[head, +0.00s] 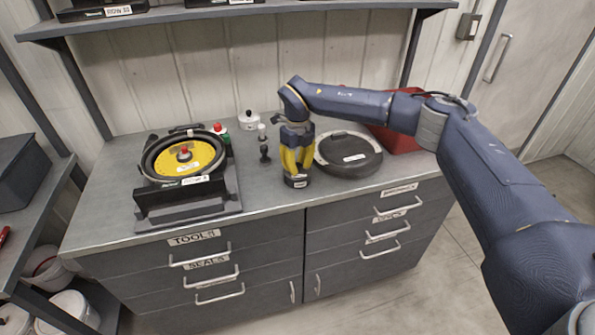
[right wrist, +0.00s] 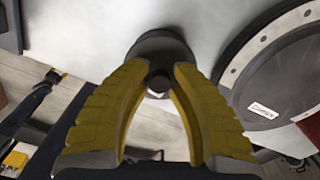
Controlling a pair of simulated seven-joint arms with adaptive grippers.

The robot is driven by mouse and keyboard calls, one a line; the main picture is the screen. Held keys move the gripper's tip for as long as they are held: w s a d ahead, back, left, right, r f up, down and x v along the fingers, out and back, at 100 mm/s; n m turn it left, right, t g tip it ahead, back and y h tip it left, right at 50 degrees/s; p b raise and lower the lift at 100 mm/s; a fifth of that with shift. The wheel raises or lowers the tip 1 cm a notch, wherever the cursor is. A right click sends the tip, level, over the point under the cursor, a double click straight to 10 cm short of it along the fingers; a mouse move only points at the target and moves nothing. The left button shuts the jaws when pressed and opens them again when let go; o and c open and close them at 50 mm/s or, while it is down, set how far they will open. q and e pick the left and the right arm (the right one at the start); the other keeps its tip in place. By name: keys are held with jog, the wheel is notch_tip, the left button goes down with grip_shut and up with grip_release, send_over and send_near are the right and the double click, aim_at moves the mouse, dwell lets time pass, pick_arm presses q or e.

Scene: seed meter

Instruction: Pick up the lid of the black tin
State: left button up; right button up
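The small black tin (head: 296,183) stands upright on the grey bench top, with a white label on its front. Its dark round lid (right wrist: 150,50) shows in the right wrist view, with a small dark knob (right wrist: 158,83) on it. My right gripper (head: 297,170) points down right over the tin, its yellow fingers hiding most of the lid in the head view. In the right wrist view the fingertips (right wrist: 160,70) lie either side of the knob, very close to it. I cannot tell whether they touch it. My left gripper is not in view.
A round black cover (head: 348,154) lies close right of the tin, and a red bin (head: 402,138) stands behind it. A small dark fitting (head: 264,153) and white pot (head: 249,121) stand left and behind. The seed meter with yellow disc (head: 190,162) is at left.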

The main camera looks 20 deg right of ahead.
grip_shut()
jog(key=shift+r, duration=0.15)
notch_tip(320, 180, up, 19)
jog(key=n, duration=0.1)
send_over(298, 164)
notch_tip(298, 164, down, 12)
jog(key=shift+a+f, duration=0.1)
jog(key=shift+f, duration=0.1)
dwell(0.6)
